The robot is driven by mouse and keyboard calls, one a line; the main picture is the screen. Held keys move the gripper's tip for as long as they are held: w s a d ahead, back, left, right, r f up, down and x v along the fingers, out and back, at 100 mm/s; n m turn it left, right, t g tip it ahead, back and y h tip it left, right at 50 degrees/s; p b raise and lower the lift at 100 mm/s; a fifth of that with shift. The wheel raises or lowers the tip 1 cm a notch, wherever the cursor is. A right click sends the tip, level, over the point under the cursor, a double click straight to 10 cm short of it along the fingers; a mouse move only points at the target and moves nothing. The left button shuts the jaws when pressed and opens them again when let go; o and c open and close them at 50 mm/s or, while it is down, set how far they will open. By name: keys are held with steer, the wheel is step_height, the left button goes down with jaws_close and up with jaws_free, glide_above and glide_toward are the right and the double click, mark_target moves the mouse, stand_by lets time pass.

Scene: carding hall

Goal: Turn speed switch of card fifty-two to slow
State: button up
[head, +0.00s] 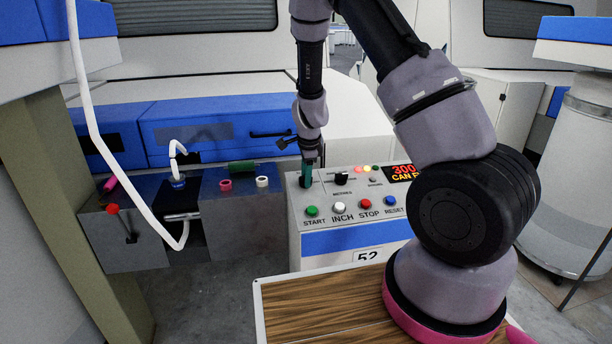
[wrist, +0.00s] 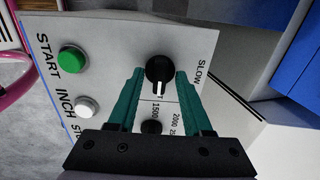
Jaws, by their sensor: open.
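The control box of card fifty-two (head: 345,222) stands in the middle of the head view, with a "52" plate on its front. Its speed switch is a round black knob (wrist: 160,72) with a white pointer, in the wrist view. The pointer aims down the picture, while the word SLOW (wrist: 202,72) is to the knob's right. My gripper (head: 307,172) is over the box's left back part. In the wrist view its teal fingers (wrist: 158,75) are open, one on each side of the knob. I cannot tell whether they touch it. In the head view the fingers mostly hide the knob.
Start (head: 312,211), inch (head: 339,208), stop (head: 365,204) and reset (head: 390,201) buttons line the box's front. A second black knob (head: 341,178) is right of my gripper. A red display (head: 403,172) reads 300. A wooden top (head: 320,310) lies in front.

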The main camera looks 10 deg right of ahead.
jaws_close()
steer(key=shift+n, duration=0.4)
steer(key=n, duration=0.3)
steer(key=shift+n, duration=0.4)
steer(key=n, duration=1.3)
steer(key=shift+n, duration=0.3)
